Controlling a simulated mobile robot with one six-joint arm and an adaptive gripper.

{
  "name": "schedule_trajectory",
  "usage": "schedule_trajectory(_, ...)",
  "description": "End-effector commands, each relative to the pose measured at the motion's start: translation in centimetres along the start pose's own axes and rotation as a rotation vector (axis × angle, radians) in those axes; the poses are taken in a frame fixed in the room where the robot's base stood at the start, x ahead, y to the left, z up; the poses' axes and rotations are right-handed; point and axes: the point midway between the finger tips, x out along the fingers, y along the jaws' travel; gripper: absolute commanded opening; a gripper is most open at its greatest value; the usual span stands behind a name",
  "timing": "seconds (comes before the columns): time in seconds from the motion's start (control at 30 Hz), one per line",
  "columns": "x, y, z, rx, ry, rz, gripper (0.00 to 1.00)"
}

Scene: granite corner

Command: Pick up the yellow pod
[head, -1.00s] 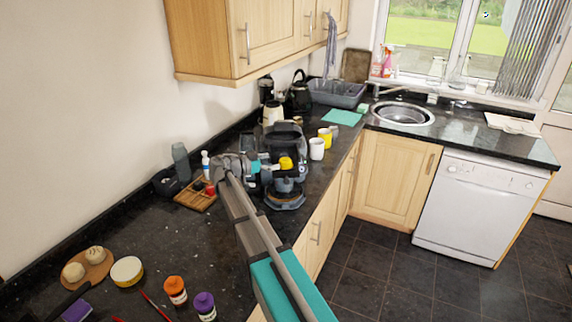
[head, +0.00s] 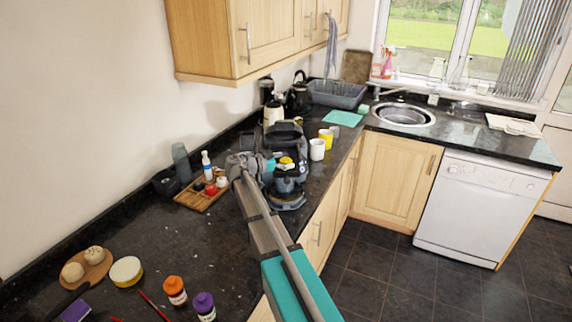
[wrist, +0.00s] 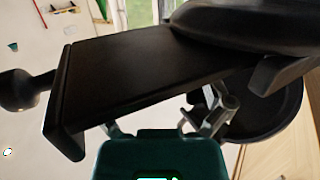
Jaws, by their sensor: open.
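A small yellow thing (head: 286,161), which looks like the pod, shows in the head view on the dark grey coffee machine (head: 287,186). My gripper (head: 272,166) is at the left side of the machine, close to the yellow thing. Its fingers are small and partly lost against the dark machine. My gripper is open, and nothing is visibly held. In the wrist view a dark flat panel (wrist: 150,80) and a dark rounded part fill the middle, very near the camera. The pod cannot be made out there.
A white mug (head: 317,149) and a yellow mug (head: 326,136) stand right of the machine. A wooden tray (head: 190,198) with small items lies to its left. Orange (head: 175,290) and purple-lidded (head: 204,306) jars stand on the near counter. The middle left counter is fairly clear.

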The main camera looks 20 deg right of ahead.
Motion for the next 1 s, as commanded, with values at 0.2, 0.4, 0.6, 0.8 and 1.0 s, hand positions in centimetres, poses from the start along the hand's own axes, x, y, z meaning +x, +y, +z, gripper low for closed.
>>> schedule_trajectory(0.2, 0.10, 0.04, -0.02, 0.000, 0.000, 0.002, 1.00)
schedule_trajectory(0.4, 0.13, 0.05, -0.02, 0.000, 0.000, 0.002, 0.70)
schedule_trajectory(0.6, 0.11, 0.05, -0.02, 0.000, 0.000, 0.002, 0.33)
schedule_trajectory(0.8, 0.10, 0.05, -0.01, 0.000, 0.000, 0.002, 0.26)
schedule_trajectory(1.0, 0.09, 0.04, -0.06, 0.000, 0.000, 0.002, 0.26)
